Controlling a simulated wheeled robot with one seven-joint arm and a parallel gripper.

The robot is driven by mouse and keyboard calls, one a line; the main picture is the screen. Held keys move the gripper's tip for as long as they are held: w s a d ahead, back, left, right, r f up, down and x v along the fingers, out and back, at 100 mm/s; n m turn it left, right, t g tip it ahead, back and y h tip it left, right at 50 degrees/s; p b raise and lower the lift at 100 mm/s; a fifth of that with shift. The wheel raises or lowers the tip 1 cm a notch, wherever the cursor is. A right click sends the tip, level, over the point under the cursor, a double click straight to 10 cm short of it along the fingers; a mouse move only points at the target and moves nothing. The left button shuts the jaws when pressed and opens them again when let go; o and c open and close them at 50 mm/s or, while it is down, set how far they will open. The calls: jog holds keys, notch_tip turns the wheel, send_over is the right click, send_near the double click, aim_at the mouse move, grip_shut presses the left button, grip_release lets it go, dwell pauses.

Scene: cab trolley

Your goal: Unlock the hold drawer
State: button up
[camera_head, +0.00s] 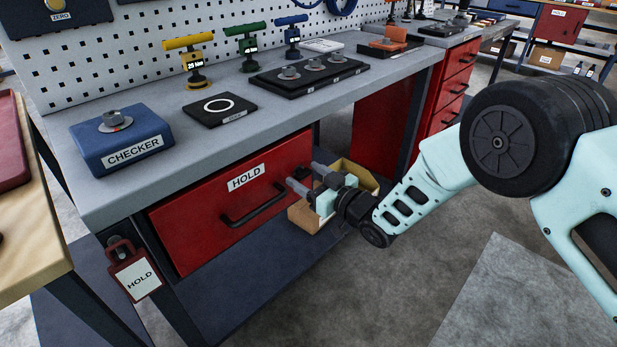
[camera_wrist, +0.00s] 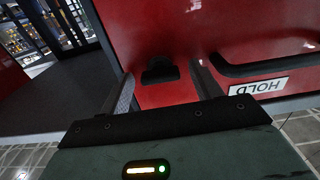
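The red hold drawer (camera_head: 200,225) is shut under the bench, with a white HOLD label (camera_head: 247,177) and a black bar handle (camera_head: 253,205). My gripper (camera_head: 308,177) is in front of the drawer's right end. In the wrist view the drawer front (camera_wrist: 240,30) appears upside down. A small black lock-like knob (camera_wrist: 160,69) shows there between the two fingers of my gripper (camera_wrist: 163,78). The fingers are apart, with a gap on each side of the knob. I cannot tell how far the tips are from it. In the head view my gripper hides the knob.
A red-framed HOLD tag (camera_head: 136,278) hangs at the bench's left leg. A cardboard box (camera_head: 305,217) stands on the lower shelf behind my gripper. A blue CHECKER block (camera_head: 122,142) and a black tray (camera_head: 310,75) are on the benchtop (camera_head: 205,145). Open floor (camera_head: 400,280) lies in front.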

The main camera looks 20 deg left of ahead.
jog(key=shift+d, duration=0.15)
jog(key=v, duration=1.7)
jog(key=shift+p, duration=0.3)
jog(key=shift+s+f, duration=0.1)
